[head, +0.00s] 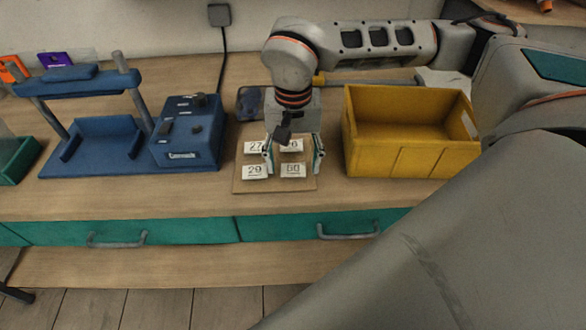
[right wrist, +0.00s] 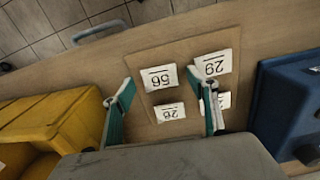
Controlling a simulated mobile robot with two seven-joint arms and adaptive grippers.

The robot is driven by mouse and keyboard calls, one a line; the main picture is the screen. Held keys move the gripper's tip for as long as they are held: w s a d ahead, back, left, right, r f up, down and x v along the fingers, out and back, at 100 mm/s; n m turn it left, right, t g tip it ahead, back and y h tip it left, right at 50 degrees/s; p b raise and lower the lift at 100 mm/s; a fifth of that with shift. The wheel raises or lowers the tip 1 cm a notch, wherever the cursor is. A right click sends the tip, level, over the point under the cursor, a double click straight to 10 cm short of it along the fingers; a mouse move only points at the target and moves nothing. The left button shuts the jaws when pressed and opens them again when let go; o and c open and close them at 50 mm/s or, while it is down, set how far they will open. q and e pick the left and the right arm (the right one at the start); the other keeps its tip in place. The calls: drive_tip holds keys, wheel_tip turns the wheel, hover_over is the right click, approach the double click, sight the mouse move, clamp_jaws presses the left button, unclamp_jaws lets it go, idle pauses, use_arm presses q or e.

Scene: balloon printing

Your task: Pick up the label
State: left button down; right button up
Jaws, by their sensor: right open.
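Several white numbered labels lie on a thin brown board (head: 275,186) on the table. In the head view they are the 27 label (head: 253,148), the 29 label (head: 255,171), the 56 label (head: 293,171) and a partly hidden label (head: 293,146). My right gripper (head: 293,158) points down over the board, open and empty. In the right wrist view, its fingers (right wrist: 169,92) stand either side of the 56 label (right wrist: 159,78) and the 26 label (right wrist: 170,112). The right finger partly covers the 27 label (right wrist: 224,99). The 29 label (right wrist: 213,65) lies beyond that finger. My left gripper is out of view.
A yellow bin (head: 412,150) stands close to the right of the board. A blue machine with a control box (head: 187,140) stands to its left. A teal drawer front (head: 300,229) with handles runs below the table edge. Bare tabletop lies in front of the board.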

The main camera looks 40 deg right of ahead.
drive_tip(key=shift+f, duration=0.25)
idle(0.5)
drive_tip(key=c, duration=0.8)
